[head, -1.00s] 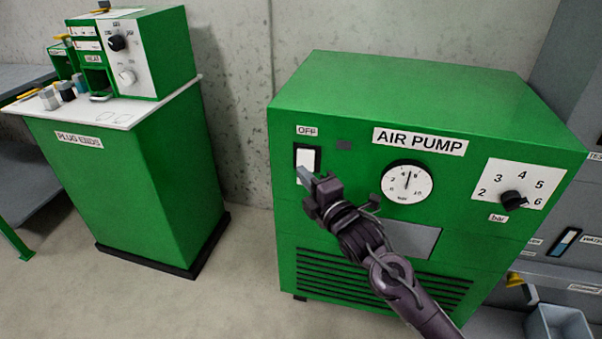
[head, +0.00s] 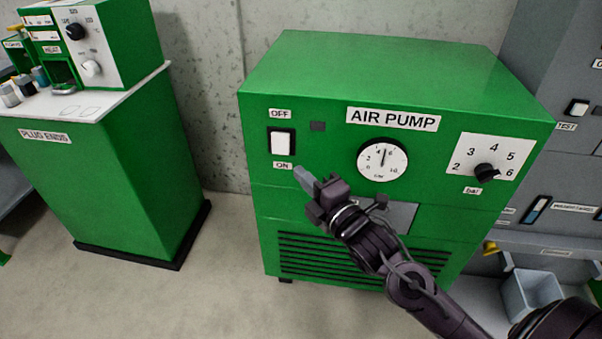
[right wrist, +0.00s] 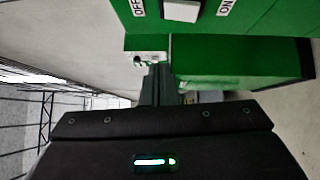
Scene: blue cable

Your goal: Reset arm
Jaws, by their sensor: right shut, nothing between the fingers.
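My right gripper (head: 303,177) is shut and empty in the head view. It is in front of the green air pump (head: 330,70), a little below and to the right of the white rocker switch (head: 282,142), and apart from it. The switch sits between an OFF label above and an ON label below. The switch also shows at the top of the right wrist view (right wrist: 181,10), with the shut fingers (right wrist: 158,88) pointing away from the camera. My left gripper is not in view.
The pump has a round gauge (head: 382,160) and a black bar knob (head: 486,172). A green plug ends cabinet (head: 130,170) with a heat unit (head: 110,45) stands at left. Grey panels and a grey bin (head: 530,295) are at right. The floor between the cabinets is clear.

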